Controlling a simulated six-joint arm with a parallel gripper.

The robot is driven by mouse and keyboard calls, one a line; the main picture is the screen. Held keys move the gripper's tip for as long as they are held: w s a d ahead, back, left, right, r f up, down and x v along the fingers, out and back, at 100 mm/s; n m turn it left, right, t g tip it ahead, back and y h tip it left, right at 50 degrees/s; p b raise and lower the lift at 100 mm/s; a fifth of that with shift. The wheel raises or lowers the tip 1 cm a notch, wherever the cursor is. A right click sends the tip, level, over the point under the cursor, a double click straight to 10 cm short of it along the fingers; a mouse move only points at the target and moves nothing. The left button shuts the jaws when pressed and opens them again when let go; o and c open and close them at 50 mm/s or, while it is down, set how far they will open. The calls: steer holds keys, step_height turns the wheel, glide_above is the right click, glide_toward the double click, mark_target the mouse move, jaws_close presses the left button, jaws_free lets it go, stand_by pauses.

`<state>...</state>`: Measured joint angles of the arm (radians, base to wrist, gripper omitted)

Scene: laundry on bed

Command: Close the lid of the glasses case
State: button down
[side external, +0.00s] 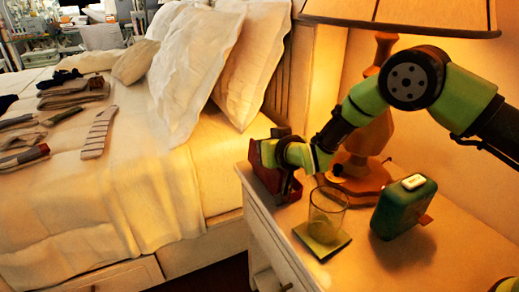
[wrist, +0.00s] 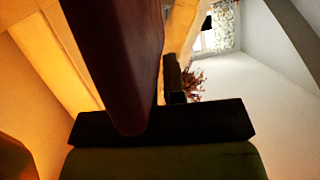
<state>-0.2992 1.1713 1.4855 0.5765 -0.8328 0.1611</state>
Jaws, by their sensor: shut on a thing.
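The dark red glasses case (side external: 266,178) stands at the left edge of the nightstand, by the bed. Its lid appears raised, but my gripper hides part of the case and the exact lid angle cannot be told. My gripper (side external: 283,162) reaches in from the right and is shut on the glasses case. In the wrist view a dark red panel of the case (wrist: 115,55) fills the upper middle, close against the black gripper body. One black finger shows to the right of the panel; the other finger is hidden behind it.
On the nightstand (side external: 300,275), a drinking glass (side external: 327,210) on a green coaster (side external: 322,246) stands just right of the case. A green clock (side external: 402,210) is further right. The lamp (side external: 355,178) stands behind, close to my arm. The bed (side external: 150,190) lies left.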

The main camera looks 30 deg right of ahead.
steer(key=d+m, duration=0.1)
steer(key=d+m+y, duration=0.1)
steer(key=d, duration=0.1)
steer(key=shift+f+m+y, duration=0.3)
steer(key=shift+f, duration=0.05)
steer(key=d+m, duration=0.1)
steer(key=d+f+m+y, duration=0.1)
steer(key=shift+d+f+m+t+y, duration=0.2)
steer(key=shift+f+m+t+y, duration=0.1)
steer(key=shift+d+f, duration=0.4)
steer(key=shift+s+d+f, duration=0.1)
steer(key=shift+d+f, duration=0.25)
steer(key=shift+f, duration=0.25)
steer(key=shift+d+f, duration=0.3)
steer(key=shift+f, duration=0.35)
